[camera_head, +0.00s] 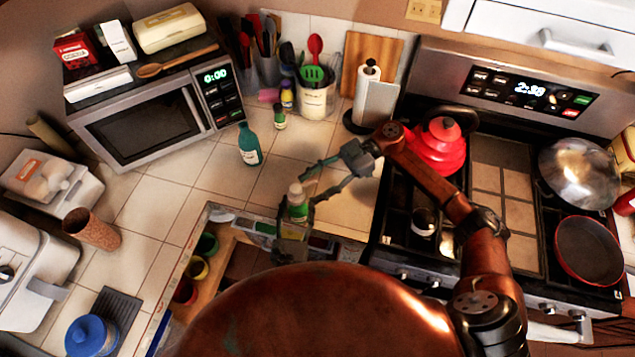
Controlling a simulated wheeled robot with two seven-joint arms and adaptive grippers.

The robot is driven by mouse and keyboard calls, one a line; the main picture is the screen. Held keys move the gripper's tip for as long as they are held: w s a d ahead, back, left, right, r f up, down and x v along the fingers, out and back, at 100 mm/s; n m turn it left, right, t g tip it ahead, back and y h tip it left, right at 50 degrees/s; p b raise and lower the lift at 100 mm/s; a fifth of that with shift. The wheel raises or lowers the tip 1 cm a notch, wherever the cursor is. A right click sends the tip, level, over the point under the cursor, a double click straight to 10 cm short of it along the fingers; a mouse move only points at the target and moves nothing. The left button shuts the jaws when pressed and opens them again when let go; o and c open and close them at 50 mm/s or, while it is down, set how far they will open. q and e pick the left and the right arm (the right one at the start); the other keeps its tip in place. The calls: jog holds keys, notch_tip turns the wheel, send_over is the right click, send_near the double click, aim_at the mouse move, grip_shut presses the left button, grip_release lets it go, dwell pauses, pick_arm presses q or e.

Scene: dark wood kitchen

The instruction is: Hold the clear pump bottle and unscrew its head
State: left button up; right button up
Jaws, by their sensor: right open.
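A small bottle (297,209) with a pale top and green on its body stands upright near the counter's front edge. I cannot make out a pump spout or whether it is clear. My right gripper (308,188) reaches in from the right, its two fingers spread apart near the bottle's upper part; contact is unclear. A grey, gripper-like shape, seemingly my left gripper (291,240), is directly below the bottle and partly hidden by my own brown body. Its finger state is unclear.
A teal bottle (249,146) and a small green-capped bottle (280,120) stand behind on the tiles. A microwave (150,122) is at left. A paper towel holder (372,103) and the stove with a red kettle (436,146) are at right. Tiles left of the bottle are clear.

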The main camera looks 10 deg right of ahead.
aim_at(297, 196)
jog(key=shift+x, duration=2.95)
jog(key=shift+c, duration=0.3)
jog(key=c, duration=1.1)
jog(key=o, duration=1.2)
jog(key=shift+c, duration=0.2)
jog(key=shift+d, duration=0.15)
jog(key=v, duration=0.5)
jog(key=shift+w+d+r, duration=0.1)
jog(key=shift+w+d, duration=0.05)
jog(key=shift+d, duration=0.2)
